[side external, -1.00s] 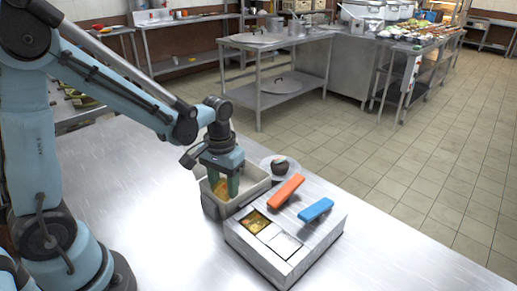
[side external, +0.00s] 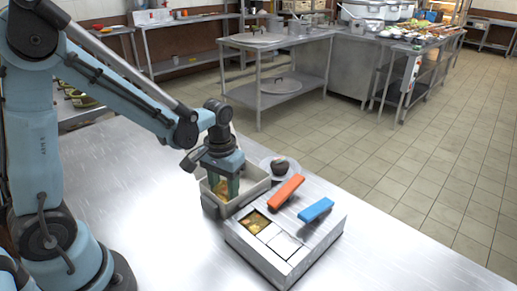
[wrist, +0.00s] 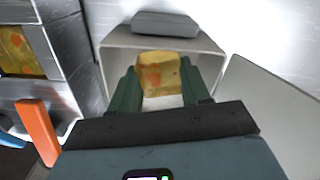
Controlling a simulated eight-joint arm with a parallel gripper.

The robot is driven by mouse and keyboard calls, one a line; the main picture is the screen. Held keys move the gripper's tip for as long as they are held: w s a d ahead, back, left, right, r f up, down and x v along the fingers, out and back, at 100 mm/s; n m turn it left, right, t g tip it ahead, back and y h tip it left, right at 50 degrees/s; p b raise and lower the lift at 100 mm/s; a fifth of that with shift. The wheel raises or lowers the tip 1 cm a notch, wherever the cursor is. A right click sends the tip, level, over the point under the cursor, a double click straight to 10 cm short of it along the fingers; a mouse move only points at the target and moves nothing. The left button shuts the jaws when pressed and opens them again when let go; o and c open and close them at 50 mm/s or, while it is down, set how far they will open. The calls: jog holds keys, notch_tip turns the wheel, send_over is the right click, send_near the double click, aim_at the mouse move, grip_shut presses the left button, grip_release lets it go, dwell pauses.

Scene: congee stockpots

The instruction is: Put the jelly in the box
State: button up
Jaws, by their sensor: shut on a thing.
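The jelly is an amber-yellow block with orange bits, seen in the wrist view (wrist: 159,75) between my two green fingers. My gripper (wrist: 158,88) is shut on it. In the side view, my gripper (side external: 226,187) points down into the open pale grey box (side external: 255,187), and the jelly (side external: 217,187) shows inside the box's outline. The box also shows in the wrist view (wrist: 112,62), its walls around the jelly and fingers. I cannot tell whether the jelly touches the box floor. The near wall and fingers hide part of it.
A steel container (side external: 285,255) with square wells stands right beside the box; one well holds yellow-orange food. An orange handle (side external: 286,191) and a blue handle (side external: 316,209) lie on top. A dark round item on a plate (side external: 280,167) is behind. The front of the steel table is clear.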

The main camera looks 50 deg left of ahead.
jog(key=o, duration=1.1)
jog(key=shift+c, duration=1.3)
jog(key=shift+r, duration=0.15)
jog(key=shift+r, duration=2.35)
jog(key=shift+r, duration=0.15)
notch_tip(320, 180, up, 7)
